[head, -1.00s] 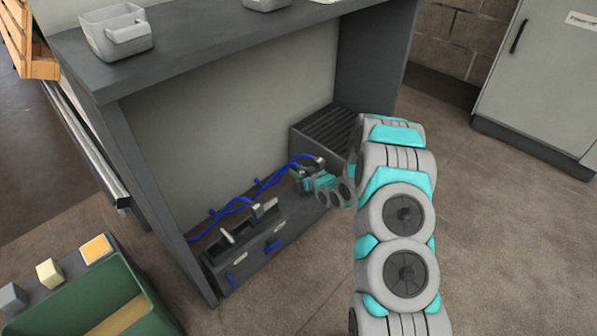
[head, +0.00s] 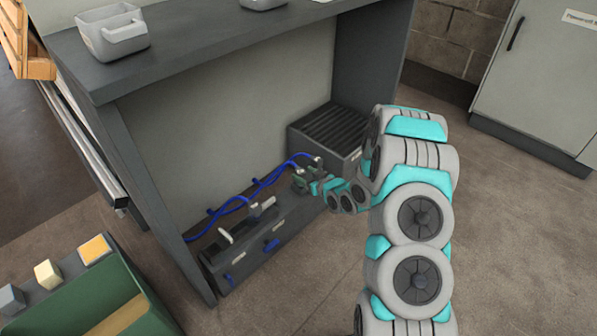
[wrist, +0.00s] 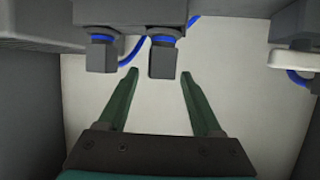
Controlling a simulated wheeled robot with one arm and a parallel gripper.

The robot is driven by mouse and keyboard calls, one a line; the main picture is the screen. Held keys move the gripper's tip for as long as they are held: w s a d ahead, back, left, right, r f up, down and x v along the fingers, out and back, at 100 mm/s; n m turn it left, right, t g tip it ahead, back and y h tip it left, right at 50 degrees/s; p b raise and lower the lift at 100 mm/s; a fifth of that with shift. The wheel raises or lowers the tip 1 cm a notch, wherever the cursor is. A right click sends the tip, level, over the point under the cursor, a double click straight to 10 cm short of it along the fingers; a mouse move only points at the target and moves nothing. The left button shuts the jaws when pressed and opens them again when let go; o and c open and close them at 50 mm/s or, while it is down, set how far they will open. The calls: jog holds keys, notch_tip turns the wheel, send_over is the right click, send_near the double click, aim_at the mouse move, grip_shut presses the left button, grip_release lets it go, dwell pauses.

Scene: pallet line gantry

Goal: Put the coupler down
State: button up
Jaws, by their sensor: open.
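My gripper (wrist: 158,76) is open, its two green fingers spread with nothing between them. In the wrist view, two dark grey blocks with blue rings, which look like couplers, sit just beyond the fingertips. One coupler (wrist: 165,58) is nearly in line with the gap between the fingers; the other coupler (wrist: 102,55) is to its left. I cannot tell which one the task means. In the head view my gripper (head: 300,181) is low under the bench, beside the blue hoses (head: 262,187) and the dark manifold box (head: 250,240). The couplers there are too small to tell apart.
A ribbed dark box (head: 330,130) stands behind my gripper under the bench (head: 230,40). The bench side panel (head: 160,205) is to the left. A green crate (head: 110,295) is at lower left. Floor (head: 290,300) in front is clear.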

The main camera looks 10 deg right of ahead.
jog(key=s+d+r+m+g+h, duration=0.1)
jog(key=s+d+r+g+h, duration=0.25)
jog(key=s+r, duration=0.55)
jog(key=s+d+r+m+g+h, duration=0.1)
jog(key=s+d+r+g+h, duration=0.35)
jog(key=s, duration=0.65)
jog(key=s+a+r+g+y, duration=0.1)
jog(key=s+a+r+g, duration=0.1)
jog(key=s, duration=0.8)
jog(key=s+a+r+m+g+y, duration=0.1)
jog(key=s+a+r+g, duration=0.1)
jog(key=s+r, duration=0.4)
jog(key=s+a+r+m+g+y, duration=0.1)
jog(key=s+a+r, duration=0.3)
jog(key=s, duration=1.1)
jog(key=shift+s+a+r+g, duration=0.2)
jog(key=shift+s+a+g, duration=0.15)
jog(key=shift+g, duration=0.35)
jog(key=shift+w+r, duration=0.1)
notch_tip(320, 180, up, 4)
jog(key=p, duration=0.4)
jog(key=shift+r, duration=0.1)
